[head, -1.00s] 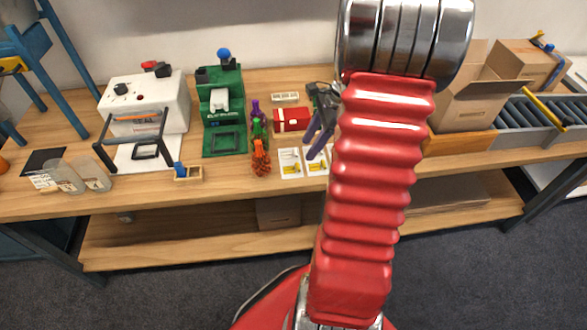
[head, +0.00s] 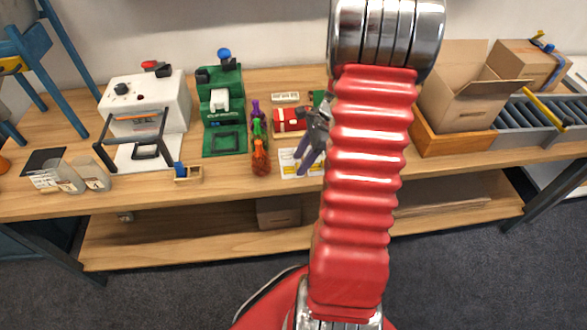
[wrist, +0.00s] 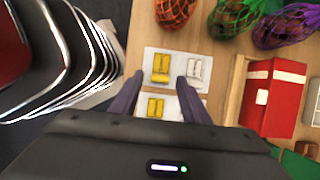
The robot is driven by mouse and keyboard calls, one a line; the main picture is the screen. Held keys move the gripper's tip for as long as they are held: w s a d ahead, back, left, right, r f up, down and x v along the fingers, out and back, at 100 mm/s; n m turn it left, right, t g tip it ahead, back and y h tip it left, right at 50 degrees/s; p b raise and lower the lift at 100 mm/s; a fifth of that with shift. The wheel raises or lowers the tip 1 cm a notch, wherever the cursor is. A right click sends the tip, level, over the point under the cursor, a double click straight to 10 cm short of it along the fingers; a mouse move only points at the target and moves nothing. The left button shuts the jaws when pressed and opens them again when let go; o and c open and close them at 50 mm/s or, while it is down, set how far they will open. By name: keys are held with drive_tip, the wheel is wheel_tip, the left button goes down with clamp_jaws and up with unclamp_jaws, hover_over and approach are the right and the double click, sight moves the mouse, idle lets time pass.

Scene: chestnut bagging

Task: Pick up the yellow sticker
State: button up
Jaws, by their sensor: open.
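Yellow stickers lie on white backing sheets. In the wrist view one yellow sticker (wrist: 161,69) is on the upper sheet, left of a pale sticker (wrist: 195,68). Another yellow sticker (wrist: 155,108) is on the lower sheet, partly hidden by my gripper. My gripper (wrist: 160,88) is open and empty, its two dark fingers on either side of the yellow stickers; I cannot tell how high above them. In the head view my gripper (head: 305,158) hangs over the sheets (head: 287,168) and hides most of them.
Net bags in orange (head: 260,158), green (head: 257,129) and purple (head: 255,110) stand left of the sheets. A red and white box (head: 290,119) is behind. A green machine (head: 222,115) and a white machine (head: 142,105) stand farther left; a cardboard box (head: 465,95) is right.

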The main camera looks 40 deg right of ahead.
drive_tip(key=shift+w+a+f, duration=0.1)
drive_tip(key=shift+a+f, duration=0.05)
drive_tip(key=shift+f, duration=0.35)
drive_tip(key=shift+c, duration=0.2)
clamp_jaws()
idle(0.3)
